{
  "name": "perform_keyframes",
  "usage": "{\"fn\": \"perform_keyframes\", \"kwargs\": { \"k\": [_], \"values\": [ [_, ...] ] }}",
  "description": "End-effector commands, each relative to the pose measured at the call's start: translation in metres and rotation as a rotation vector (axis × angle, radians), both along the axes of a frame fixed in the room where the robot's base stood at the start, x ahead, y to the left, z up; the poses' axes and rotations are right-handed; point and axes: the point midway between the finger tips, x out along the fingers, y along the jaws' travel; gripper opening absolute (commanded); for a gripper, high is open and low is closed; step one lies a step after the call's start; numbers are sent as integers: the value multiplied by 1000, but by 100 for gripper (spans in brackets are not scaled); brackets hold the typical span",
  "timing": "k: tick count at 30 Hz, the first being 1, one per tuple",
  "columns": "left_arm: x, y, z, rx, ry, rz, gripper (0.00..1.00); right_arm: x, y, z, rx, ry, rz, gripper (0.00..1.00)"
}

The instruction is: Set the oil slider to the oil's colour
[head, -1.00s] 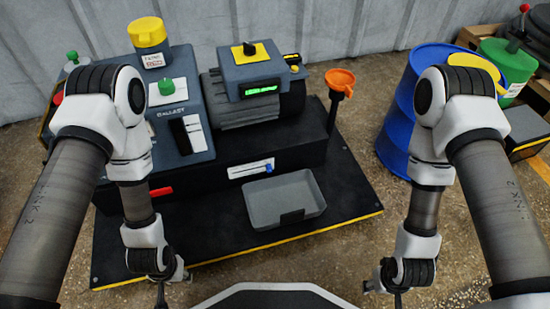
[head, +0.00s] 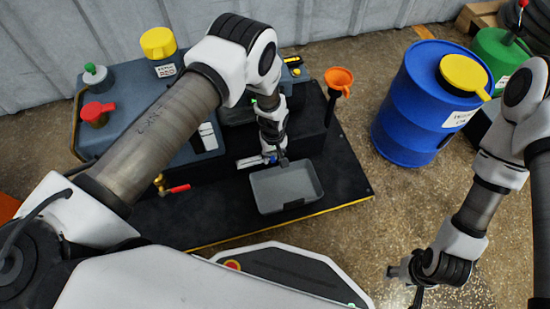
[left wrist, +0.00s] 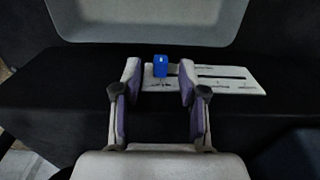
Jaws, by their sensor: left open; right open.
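The oil slider is a blue knob (left wrist: 160,67) on a white slotted plate (left wrist: 225,80) on the black base of the pump. In the left wrist view the knob is at the left end of the slot. In the head view the plate (head: 249,163) is partly hidden by my left arm. My left gripper (left wrist: 159,80) is open, with one finger on each side of the knob; contact is not clear. It also shows in the head view (head: 277,159). My right gripper (head: 393,274) is open and empty over the floor at the lower right. I cannot make out the oil's colour.
A grey drip tray (head: 287,188) lies just in front of the slider. A red-handled valve (head: 178,188) sticks out to the left. An orange funnel (head: 339,80) and a blue drum (head: 425,105) stand to the right.

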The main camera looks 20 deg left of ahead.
Motion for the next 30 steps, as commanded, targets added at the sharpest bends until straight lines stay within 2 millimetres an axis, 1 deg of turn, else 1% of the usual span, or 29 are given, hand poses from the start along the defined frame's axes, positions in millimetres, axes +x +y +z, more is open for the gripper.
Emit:
{"fn": "perform_keyframes", "kwargs": {
  "k": [1, 3, 10, 11, 12, 14, 15, 20, 22, 27, 30],
  "values": [
    [0, 0, -10, -1, 1, 0, 42, 0, 0, -6, 0, 0, 0, 48],
    [0, 0, -14, 0, 0, -2, 42, 0, 0, -7, 0, 0, 0, 48],
    [0, 0, -14, 1, -1, -2, 42, 0, 0, -6, 0, -1, 0, 48],
    [0, 0, -14, 1, -1, -2, 38, 0, 0, -6, 0, -1, 0, 48],
    [0, 0, -14, 1, -1, -2, 24, 0, 0, -6, 0, -1, 0, 48],
    [0, 0, -14, 1, -1, -2, 3, 0, 0, -6, 0, -1, 0, 48],
    [0, 0, -14, 1, -1, -2, 0, 0, 0, -6, 0, -1, 0, 48],
    [0, 0, -14, 1, -1, -2, 0, 0, 0, -6, 0, -1, 0, 48],
    [-2, 3, -13, 0, 0, -1, 0, 0, 0, -4, 0, -1, 0, 48],
    [-15, 23, -11, 0, 1, 1, 0, 0, 0, 8, 0, -1, 0, 48],
    [-19, 29, -13, 0, 0, 0, 0, 1, 0, 9, 0, -1, 0, 48]
  ]
}}
